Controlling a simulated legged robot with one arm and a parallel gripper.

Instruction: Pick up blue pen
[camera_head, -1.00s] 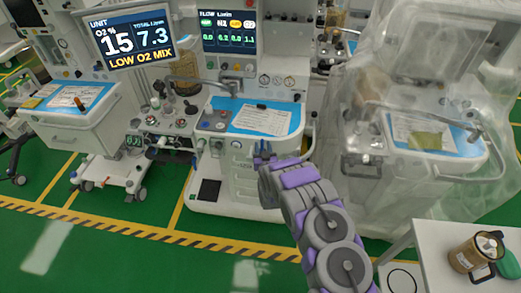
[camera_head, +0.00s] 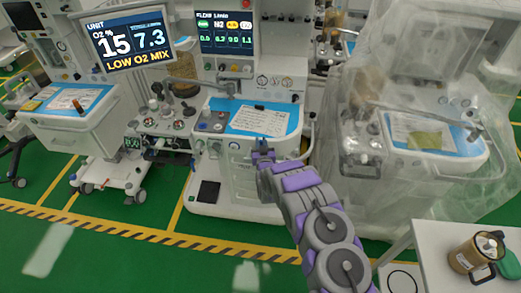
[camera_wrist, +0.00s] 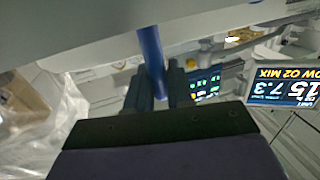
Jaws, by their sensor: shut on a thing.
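In the wrist view a blue pen (camera_wrist: 151,45) stands out from between the two dark fingers of my gripper (camera_wrist: 160,85). The gripper is shut on it. The pen is too small to make out clearly there.
The middle cart's blue mat (camera_head: 292,123) holds a paper sheet (camera_head: 260,121). A left cart (camera_head: 75,122) and a plastic-draped right cart (camera_head: 395,170) flank it. Green floor is clear in front.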

